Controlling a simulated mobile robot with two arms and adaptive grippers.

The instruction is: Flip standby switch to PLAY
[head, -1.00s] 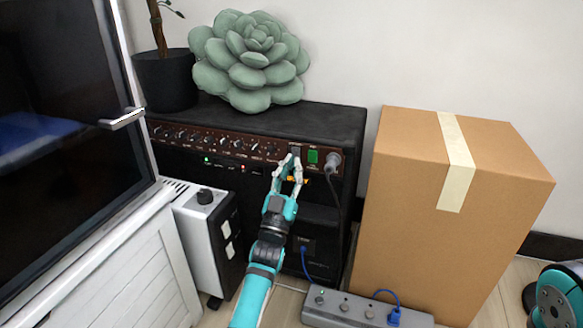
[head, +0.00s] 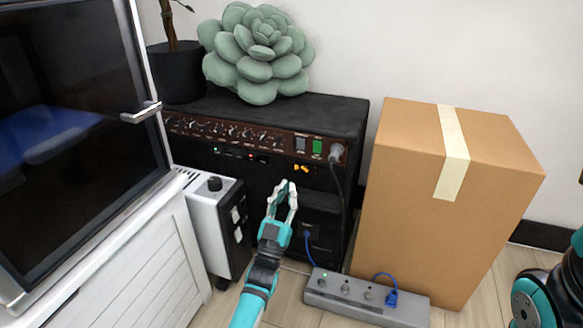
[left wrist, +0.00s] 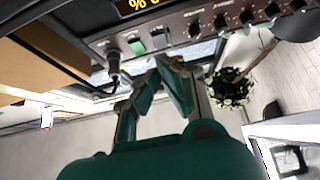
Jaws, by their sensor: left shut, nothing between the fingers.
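A black amplifier (head: 300,112) stands against the wall with a brown control panel. Near the panel's right end is a grey switch (head: 300,144), beside a lit green switch (head: 317,148). The left wrist view also shows the grey switch (left wrist: 159,38) and the green one (left wrist: 137,47). Which way the grey switch is set is too small to tell. My left gripper (head: 287,184) is shut and empty, below the panel and apart from the switches. It also shows in the left wrist view (left wrist: 170,65). My right gripper is out of view.
A cable plugs into the jack (head: 336,152) right of the switches and hangs down. A cardboard box (head: 410,190) stands to the right, a power strip (head: 365,300) on the floor. A white heater-like unit (head: 205,212) and a white cabinet (head: 130,265) are left. A succulent (head: 257,55) sits on top.

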